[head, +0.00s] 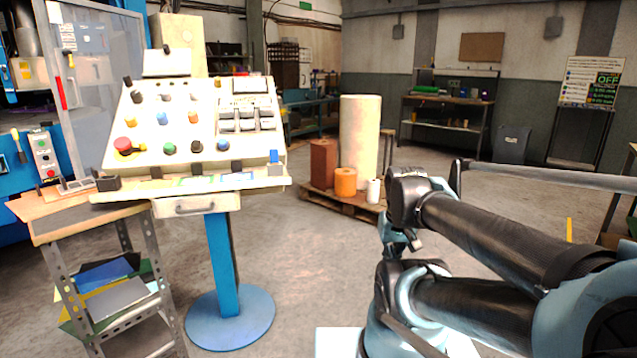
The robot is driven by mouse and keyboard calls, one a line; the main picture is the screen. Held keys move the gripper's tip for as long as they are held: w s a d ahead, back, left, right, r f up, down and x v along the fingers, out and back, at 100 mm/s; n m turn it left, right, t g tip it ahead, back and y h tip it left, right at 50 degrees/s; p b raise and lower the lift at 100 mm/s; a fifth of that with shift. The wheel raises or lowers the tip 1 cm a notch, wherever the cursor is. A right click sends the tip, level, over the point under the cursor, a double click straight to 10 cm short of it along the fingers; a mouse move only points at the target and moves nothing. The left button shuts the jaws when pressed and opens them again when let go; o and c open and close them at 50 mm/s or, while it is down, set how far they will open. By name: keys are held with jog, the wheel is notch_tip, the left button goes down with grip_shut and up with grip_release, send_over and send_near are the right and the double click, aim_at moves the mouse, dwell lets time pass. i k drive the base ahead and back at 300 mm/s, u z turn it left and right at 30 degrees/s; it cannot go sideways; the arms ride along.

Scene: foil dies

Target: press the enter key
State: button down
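A cream control console (185,178) stands on a blue post at left centre, its sloped panel facing me. The key labels are too small to read, so I cannot tell which is the enter key. My arm, with black and light-blue links, fills the lower right, well apart from the console. I cannot make out my gripper's fingers in this view.
A red mushroom button (123,145) and several coloured knobs share the panel. A small cart (75,222) stands left of the console. A pallet (345,201) with rolls stands behind to the right. Bare floor (305,265) lies between console and arm.

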aim_at(265, 109)
jog(key=u, duration=0.85)
